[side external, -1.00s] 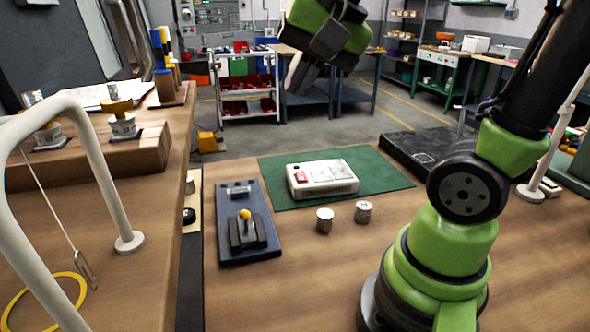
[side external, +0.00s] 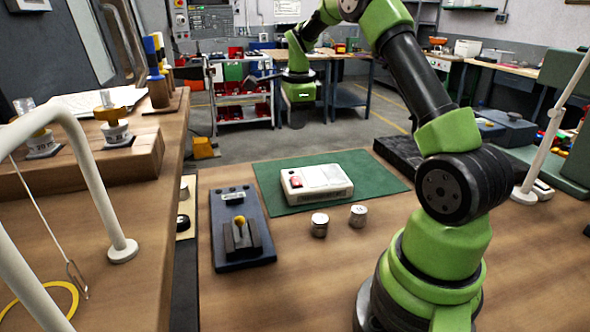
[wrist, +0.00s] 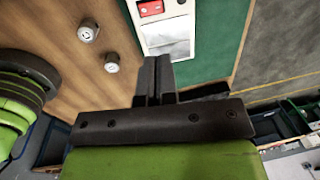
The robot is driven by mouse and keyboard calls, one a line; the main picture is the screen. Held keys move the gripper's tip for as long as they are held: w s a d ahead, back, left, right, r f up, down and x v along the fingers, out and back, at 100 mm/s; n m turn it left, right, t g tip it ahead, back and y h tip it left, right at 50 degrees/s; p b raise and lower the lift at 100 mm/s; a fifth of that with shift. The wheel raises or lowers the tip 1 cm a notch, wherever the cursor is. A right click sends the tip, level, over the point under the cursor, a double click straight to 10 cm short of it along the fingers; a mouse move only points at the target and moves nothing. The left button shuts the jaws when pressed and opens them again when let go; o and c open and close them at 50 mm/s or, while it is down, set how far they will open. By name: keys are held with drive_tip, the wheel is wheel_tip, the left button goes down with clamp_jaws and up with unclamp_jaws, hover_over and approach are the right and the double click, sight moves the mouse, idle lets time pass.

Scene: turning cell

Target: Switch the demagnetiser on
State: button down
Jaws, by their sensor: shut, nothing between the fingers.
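The demagnetiser looks to be the cream box (side external: 335,193) lying on a green mat (side external: 272,196) on the bench. A red switch (side external: 295,181) sits at its left end, beside a pale plate. I cannot tell the switch's position. In the wrist view the box (wrist: 144,33) runs out of the top edge, with the red switch (wrist: 151,8) near that edge. My gripper (side external: 297,120) hangs in the air beyond and above the box, apart from it. Its fingers (wrist: 156,62) are shut with nothing between them, and overlap the box's lower end in the wrist view.
Two small metal cylinders (side external: 319,225) (side external: 358,216) stand in front of the mat. A dark fixture with a yellow knob (side external: 240,221) lies to the left. A black slab (side external: 397,156) is behind right. A white curved rail (side external: 92,178) stands at the left.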

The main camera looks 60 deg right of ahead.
sight(296, 180)
drive_tip(key=shift+f, duration=0.1)
drive_tip(key=f, duration=0.9)
drive_tip(key=w+d+f, duration=0.1)
drive_tip(key=f, duration=0.3)
drive_tip(key=shift+d+f, duration=0.1)
drive_tip(key=shift+f, duration=0.25)
drive_tip(key=shift+f, duration=0.1)
drive_tip(key=shift+w+f, duration=0.1)
drive_tip(key=shift+f, duration=0.05)
drive_tip(key=shift+s+a+r, duration=0.3)
drive_tip(key=shift+s+a, duration=0.2)
wheel_tip(296, 180, up, 14)
drive_tip(key=w+d, duration=0.1)
drive_tip(key=shift+d, duration=0.15)
idle(0.4)
